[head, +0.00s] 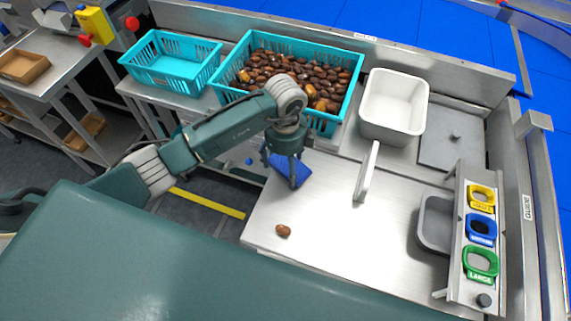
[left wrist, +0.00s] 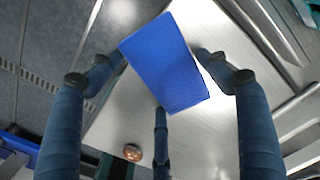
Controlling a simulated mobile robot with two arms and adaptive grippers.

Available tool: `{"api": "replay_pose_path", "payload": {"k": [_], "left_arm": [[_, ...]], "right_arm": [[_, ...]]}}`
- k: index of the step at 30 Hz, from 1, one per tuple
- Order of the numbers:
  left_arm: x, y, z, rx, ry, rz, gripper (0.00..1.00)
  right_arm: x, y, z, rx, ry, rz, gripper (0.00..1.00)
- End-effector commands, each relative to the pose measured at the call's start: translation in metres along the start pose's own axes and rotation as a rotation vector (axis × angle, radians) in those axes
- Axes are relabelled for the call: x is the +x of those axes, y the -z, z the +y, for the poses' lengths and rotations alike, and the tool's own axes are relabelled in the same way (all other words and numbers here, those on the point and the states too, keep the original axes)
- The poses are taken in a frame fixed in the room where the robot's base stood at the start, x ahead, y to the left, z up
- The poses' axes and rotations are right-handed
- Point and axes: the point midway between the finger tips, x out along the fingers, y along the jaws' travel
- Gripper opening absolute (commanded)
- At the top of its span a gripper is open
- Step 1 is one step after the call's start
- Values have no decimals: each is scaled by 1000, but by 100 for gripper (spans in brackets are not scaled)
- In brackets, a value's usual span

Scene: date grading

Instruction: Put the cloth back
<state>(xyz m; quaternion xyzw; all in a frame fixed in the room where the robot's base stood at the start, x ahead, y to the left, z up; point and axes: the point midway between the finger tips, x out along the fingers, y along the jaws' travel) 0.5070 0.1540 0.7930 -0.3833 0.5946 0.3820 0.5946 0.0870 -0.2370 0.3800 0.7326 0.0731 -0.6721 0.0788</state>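The blue cloth (head: 303,174) is at the left edge of the steel work table (head: 325,215) in the head view, partly hidden by my left gripper. In the left wrist view the cloth (left wrist: 165,62) is a flat blue rectangle, with one corner reaching past the table edge. My left gripper (head: 292,180) points down right over the cloth. Its fingers are spread, with two on either side of the cloth and the third at its near end. I cannot tell whether the fingers touch it or whether it lies flat on the table. My right gripper is not in view.
A teal crate of dates (head: 350,97), an empty teal crate (head: 150,78) and a white bin (head: 368,128) stand behind. A single date (head: 283,230) lies near the front edge. A low upright divider (head: 367,172) and the grading rings (head: 481,228) are to the right.

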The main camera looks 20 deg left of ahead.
Motion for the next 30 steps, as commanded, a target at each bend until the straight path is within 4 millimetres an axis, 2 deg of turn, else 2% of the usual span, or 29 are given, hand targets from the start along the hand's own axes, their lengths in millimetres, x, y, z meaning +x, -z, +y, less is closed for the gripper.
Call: {"api": "replay_pose_path", "payload": {"k": [9,14,17,25,30], "left_arm": [[0,0,0,0,0,0,90],[-9,0,-1,0,3,0,90],[-24,-1,-2,1,5,-2,90],[-83,-1,-2,1,6,-2,90],[-110,-1,-1,0,3,-2,90]], "right_arm": [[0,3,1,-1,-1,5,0],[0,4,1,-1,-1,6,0],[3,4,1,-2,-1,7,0],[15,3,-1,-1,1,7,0],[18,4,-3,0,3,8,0]]}}
